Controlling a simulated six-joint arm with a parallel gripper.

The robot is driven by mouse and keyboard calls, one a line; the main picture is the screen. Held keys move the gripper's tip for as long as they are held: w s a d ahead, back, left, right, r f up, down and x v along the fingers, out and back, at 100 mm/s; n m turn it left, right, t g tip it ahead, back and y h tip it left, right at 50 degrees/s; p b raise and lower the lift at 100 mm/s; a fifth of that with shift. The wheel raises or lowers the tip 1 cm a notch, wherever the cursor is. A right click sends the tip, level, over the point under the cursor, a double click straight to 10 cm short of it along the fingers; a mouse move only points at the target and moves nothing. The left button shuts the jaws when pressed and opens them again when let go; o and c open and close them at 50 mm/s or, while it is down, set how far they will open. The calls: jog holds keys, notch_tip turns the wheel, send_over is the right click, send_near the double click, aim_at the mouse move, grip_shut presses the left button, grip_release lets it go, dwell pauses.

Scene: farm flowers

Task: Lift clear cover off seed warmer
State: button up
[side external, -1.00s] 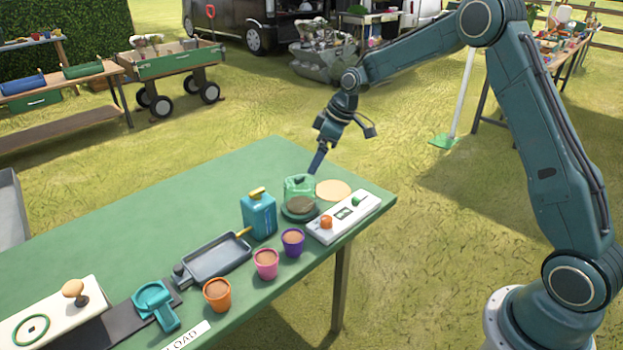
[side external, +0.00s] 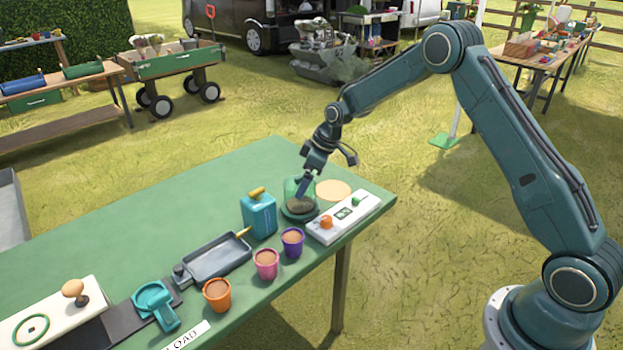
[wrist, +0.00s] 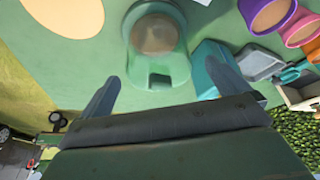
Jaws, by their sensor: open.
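The clear cover (side external: 291,186) is a greenish see-through dome standing over the seed warmer's dark round base (side external: 287,214), near the table's far right corner. In the wrist view the cover (wrist: 180,65) surrounds a brown round patch, with a small dark block at its near side. My gripper (side external: 303,194) points down at the cover and overlaps it in the side view. In the wrist view my gripper (wrist: 163,72) is open, with one finger on each side of the cover's near part. No grip on the cover shows, and I cannot tell whether a finger touches it.
A tan disc (side external: 334,190) lies behind the warmer and a white control panel (side external: 345,217) to its right. The table's back left is clear.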

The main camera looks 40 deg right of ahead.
jog(key=shift+x, duration=2.6)
jog(key=shift+w, duration=0.15)
jog(key=c, duration=0.9)
jog(key=shift+r, duration=0.2)
notch_tip(320, 180, up, 20)
jog(key=shift+f, duration=0.15)
